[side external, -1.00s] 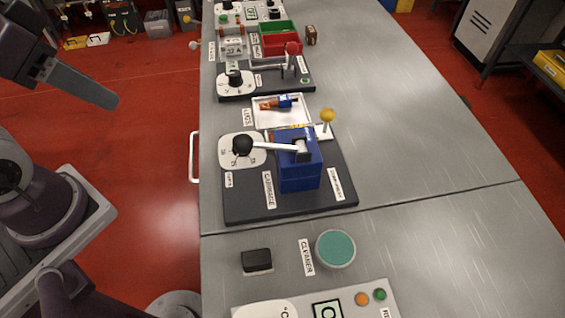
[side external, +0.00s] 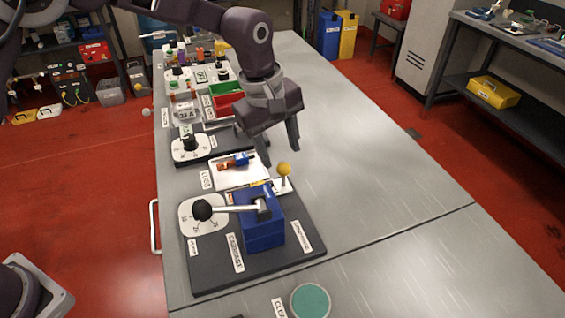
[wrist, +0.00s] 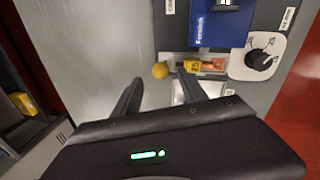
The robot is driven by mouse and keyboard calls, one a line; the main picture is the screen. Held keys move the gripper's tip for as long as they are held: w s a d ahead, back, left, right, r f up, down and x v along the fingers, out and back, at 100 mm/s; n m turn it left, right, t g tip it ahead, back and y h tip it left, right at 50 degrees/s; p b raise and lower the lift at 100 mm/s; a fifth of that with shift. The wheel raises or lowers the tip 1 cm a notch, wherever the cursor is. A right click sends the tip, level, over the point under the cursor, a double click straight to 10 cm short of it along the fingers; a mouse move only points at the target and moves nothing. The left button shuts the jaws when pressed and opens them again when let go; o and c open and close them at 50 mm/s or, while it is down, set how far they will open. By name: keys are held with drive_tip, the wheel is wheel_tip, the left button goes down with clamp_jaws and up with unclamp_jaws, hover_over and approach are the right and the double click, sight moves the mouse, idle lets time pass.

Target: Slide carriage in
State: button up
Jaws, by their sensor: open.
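The blue carriage block (side external: 263,230) stands on a dark base plate (side external: 215,277) marked CARRIAGE; its blue top also shows in the wrist view (wrist: 208,35). My gripper (side external: 282,158) is open and empty, fingers down, close to the yellow knob. I cannot tell whether they touch.
A white tray (side external: 216,181) with an orange and blue part lies behind the base plate. Farther back are a red bin (side external: 229,104) and another dial panel (side external: 178,156). A round green cleaner pad (side external: 310,301) is in front. The bench at right is clear.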

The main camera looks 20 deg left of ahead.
sight(283, 164)
drive_tip(key=f, duration=0.5)
drive_tip(key=shift+w+d, duration=0.25)
drive_tip(key=shift+w, duration=0.1)
clamp_jaws()
drive_tip(key=shift+r, duration=0.1)
idle(0.8)
